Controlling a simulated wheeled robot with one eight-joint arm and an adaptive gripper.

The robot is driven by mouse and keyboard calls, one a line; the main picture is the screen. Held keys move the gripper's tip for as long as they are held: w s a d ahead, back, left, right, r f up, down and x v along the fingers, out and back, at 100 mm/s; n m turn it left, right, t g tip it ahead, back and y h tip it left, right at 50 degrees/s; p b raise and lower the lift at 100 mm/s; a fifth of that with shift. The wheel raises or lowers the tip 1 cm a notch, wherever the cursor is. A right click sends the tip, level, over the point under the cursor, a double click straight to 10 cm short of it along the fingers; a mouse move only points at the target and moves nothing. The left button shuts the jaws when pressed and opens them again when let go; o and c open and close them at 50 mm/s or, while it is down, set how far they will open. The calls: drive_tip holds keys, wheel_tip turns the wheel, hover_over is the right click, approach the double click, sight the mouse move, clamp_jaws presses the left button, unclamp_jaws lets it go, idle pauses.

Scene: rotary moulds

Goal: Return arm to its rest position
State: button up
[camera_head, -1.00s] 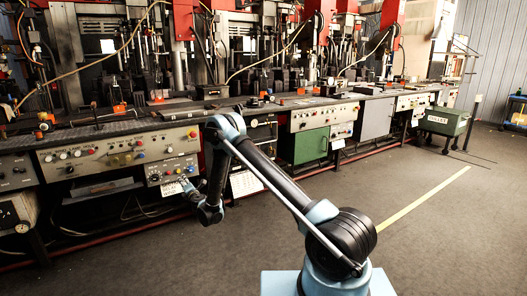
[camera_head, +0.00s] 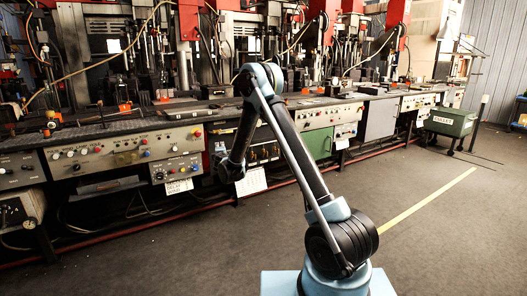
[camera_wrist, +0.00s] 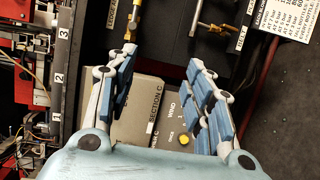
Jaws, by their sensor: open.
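My gripper (camera_wrist: 160,58) is open in the wrist view, with its two blue-padded fingers spread and nothing between them. Behind the fingers is a grey control panel (camera_wrist: 146,92) marked "SECTION C", with a yellow button (camera_wrist: 183,140). I cannot tell the exact gap between the fingers and the panel. In the head view my arm is raised, with its elbow high and its forearm hanging down in front of the machine row. My fingers cannot be made out there.
A long row of machines (camera_head: 115,151) with knobbed panels runs behind my arm. Paper sheets (camera_head: 251,182) hang from its front. A green cabinet (camera_head: 318,143) and a green box (camera_head: 449,122) stand to the right. The floor (camera_head: 440,235) at right is clear.

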drive_tip(key=s+d+r+m+g+h, duration=0.1)
drive_tip(key=s+d+r+m+h, duration=0.1)
drive_tip(key=d+r, duration=0.3)
drive_tip(key=s+d+r+m+h, duration=0.1)
drive_tip(key=d+r+m, duration=0.1)
drive_tip(key=d, duration=0.6)
drive_tip(key=s+d+r+m+g+h, duration=0.1)
drive_tip(key=s+d+r+m+h, duration=0.1)
drive_tip(key=d+r+m, duration=0.3)
drive_tip(key=s+d+r+m+g+h, duration=0.2)
drive_tip(key=s+d+m+g, duration=0.2)
drive_tip(key=s+d, duration=1.25)
drive_tip(key=s+d+f+m+g, duration=0.1)
drive_tip(key=s+d+m+g, duration=0.1)
drive_tip(key=s+d, duration=0.6)
drive_tip(key=s+f+m+g+y, duration=0.1)
drive_tip(key=s+f+m+g, duration=0.1)
drive_tip(key=s, duration=0.8)
drive_tip(key=s+f+m+g+y, duration=0.1)
drive_tip(key=s+f, duration=0.4)
drive_tip(key=s, duration=0.6)
drive_tip(key=s+f+m+g+y, duration=0.1)
drive_tip(key=s+f+m+g, duration=0.1)
drive_tip(key=s, duration=0.9)
wheel_tip(320, 180, down, 2)
drive_tip(key=shift+d+f+m+g+y, duration=0.2)
drive_tip(key=shift+f+m+g+y, duration=0.1)
drive_tip(key=shift+m+g, duration=0.15)
